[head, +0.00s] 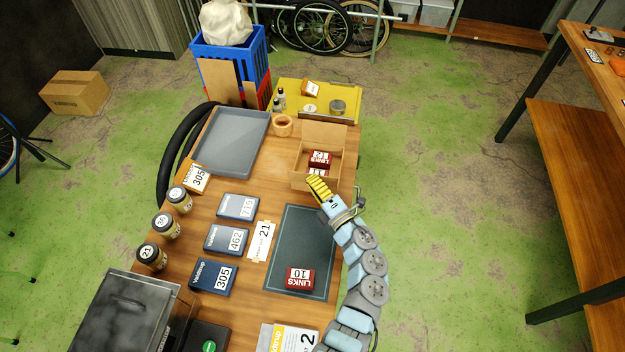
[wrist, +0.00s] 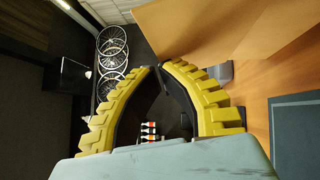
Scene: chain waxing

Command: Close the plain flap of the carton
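The carton (head: 299,180) is a small brown cardboard box standing open on the far right part of the workbench. Red boxes (head: 319,159) marked LINKS sit inside it. One flap (head: 324,134) stands up at its far side; I cannot tell which flap is the plain one. My gripper (head: 314,181) is at the near side of the carton, its yellow fingers pointing towards it. In the wrist view the finger tips (wrist: 161,66) come together with nothing seen between them. Cardboard panels (wrist: 245,25) fill the upper right there, close to the fingers; contact cannot be told.
A dark green mat (head: 297,225) with a red LINKS box (head: 300,279) lies nearer. A tape roll (head: 282,126) and a grey tray (head: 229,140) are left of the carton. Blue boxes (head: 238,206) and jars (head: 166,227) stand left.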

